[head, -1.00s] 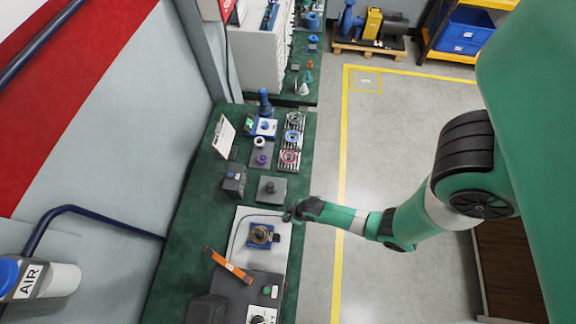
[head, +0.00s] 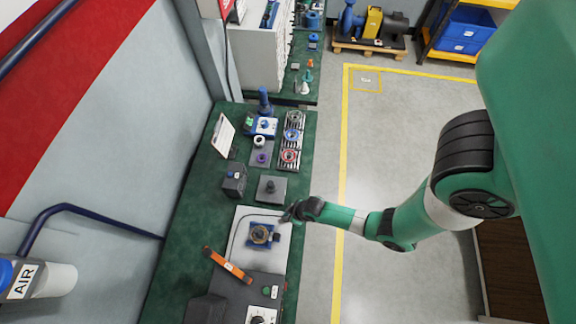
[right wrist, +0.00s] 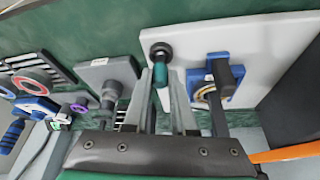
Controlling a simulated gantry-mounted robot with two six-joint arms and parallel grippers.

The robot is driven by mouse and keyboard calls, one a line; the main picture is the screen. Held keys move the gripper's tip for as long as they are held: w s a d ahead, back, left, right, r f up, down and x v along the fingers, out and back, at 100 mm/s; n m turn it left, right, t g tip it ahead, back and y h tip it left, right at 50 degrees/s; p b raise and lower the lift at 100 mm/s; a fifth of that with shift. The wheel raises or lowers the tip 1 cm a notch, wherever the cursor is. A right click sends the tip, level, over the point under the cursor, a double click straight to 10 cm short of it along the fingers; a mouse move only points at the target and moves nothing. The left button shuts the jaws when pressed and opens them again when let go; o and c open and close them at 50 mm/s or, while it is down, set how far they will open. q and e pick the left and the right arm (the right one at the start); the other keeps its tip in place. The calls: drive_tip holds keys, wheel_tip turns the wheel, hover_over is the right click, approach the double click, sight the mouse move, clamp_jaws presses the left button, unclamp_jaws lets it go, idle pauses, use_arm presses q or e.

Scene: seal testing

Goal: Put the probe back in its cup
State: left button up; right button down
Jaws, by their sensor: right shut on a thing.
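My right gripper (head: 288,214) is over the right edge of the pale tray (head: 281,262). In the right wrist view, my right gripper (right wrist: 160,92) is shut on the probe (right wrist: 161,75), which has a green body and a black round end. A grey plate (head: 265,197) with a dark upright stepped piece (head: 270,186) is behind the tray; the piece also shows in the wrist view (right wrist: 108,95), left of the fingers and apart from the probe. I cannot tell whether this piece is the cup. My left gripper is not in view.
A blue fixture with a brass ring (head: 261,235) sits on the tray. An orange tool (head: 228,266) lies at its left. A dark box (head: 234,180), coloured rings (head: 289,156) and a clipboard (head: 223,136) are farther back. Open floor (head: 380,150) is at the right.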

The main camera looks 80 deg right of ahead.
drive_tip(key=c, duration=0.7)
unclamp_jaws()
drive_tip(key=shift+o, duration=0.2)
drive_tip(key=shift+r, duration=0.1)
wheel_tip(320, 180, up, 8)
drive_tip(key=p, duration=0.8)
